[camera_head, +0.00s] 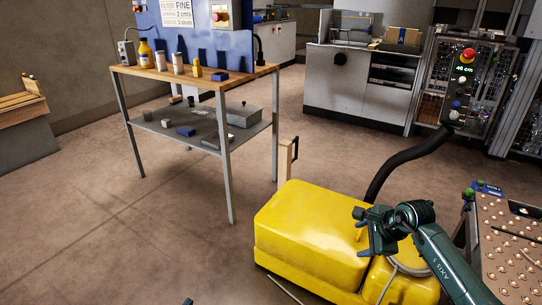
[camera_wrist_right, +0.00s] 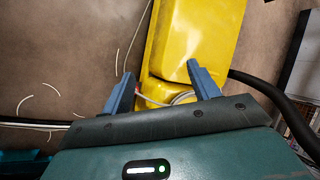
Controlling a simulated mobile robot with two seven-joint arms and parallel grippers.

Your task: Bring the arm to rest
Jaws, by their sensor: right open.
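My right gripper (camera_head: 362,232) hangs in the air in front of the yellow machine (camera_head: 312,232), as seen in the head view. Its arm comes in from the lower right. In the right wrist view the two blue fingers of the gripper (camera_wrist_right: 164,80) stand apart with nothing between them. The yellow machine (camera_wrist_right: 196,40) shows beyond them, and I cannot tell the distance to it. No ream is clearly visible.
A workbench (camera_head: 190,80) with bottles and a lower shelf stands at left. A black hose (camera_head: 400,160) runs from the yellow machine towards a control panel (camera_head: 467,85). Open floor (camera_head: 110,230) lies at lower left.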

